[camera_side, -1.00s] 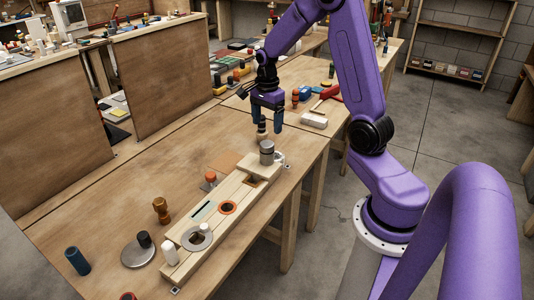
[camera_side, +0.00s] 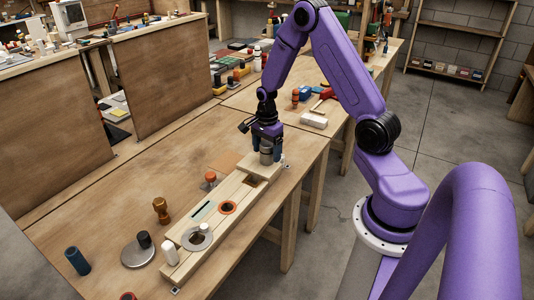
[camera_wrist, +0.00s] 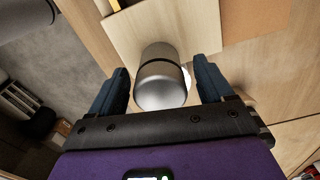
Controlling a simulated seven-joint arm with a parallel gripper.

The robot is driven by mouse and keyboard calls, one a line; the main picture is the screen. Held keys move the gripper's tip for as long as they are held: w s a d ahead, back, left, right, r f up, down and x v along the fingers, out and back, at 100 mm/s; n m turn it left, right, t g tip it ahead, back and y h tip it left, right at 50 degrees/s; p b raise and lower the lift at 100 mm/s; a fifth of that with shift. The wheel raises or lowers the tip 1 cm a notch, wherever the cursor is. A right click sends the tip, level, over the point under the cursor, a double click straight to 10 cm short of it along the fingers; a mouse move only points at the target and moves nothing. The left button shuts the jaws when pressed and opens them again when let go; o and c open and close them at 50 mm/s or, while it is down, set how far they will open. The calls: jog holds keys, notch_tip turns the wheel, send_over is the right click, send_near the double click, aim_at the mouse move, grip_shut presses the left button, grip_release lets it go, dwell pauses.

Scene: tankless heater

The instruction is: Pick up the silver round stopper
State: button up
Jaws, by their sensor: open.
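The silver round stopper (camera_wrist: 160,82) is a short grey cylinder with a dark band around it. In the side view the stopper (camera_side: 266,156) stands upright at the far end of the wooden block (camera_side: 215,217). My gripper (camera_side: 266,153) is lowered over it, with a blue finger on either side. In the wrist view my gripper (camera_wrist: 160,88) is open, and the stopper sits between the two fingers with a visible gap on each side. The stopper's underside contact with the block is hidden.
A red-headed hammer (camera_side: 327,95) lies behind.

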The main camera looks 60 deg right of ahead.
aim_at(267, 143)
jog(key=shift+f, duration=0.1)
jog(key=c, duration=1.3)
jog(key=shift+c, duration=0.2)
jog(key=shift+r, duration=0.6)
notch_tip(267, 143, up, 2)
jog(key=shift+r, duration=0.1)
jog(key=s+a+r, duration=0.2)
jog(key=s+r, duration=0.1)
jog(key=s, duration=0.1)
jog(key=s+a+r, duration=0.1)
jog(key=s+r, duration=0.2)
jog(key=s, duration=0.1)
jog(key=s+a+r, duration=0.2)
jog(key=s+r, duration=0.1)
jog(key=s, duration=0.2)
jog(key=shift+a+r, duration=0.3)
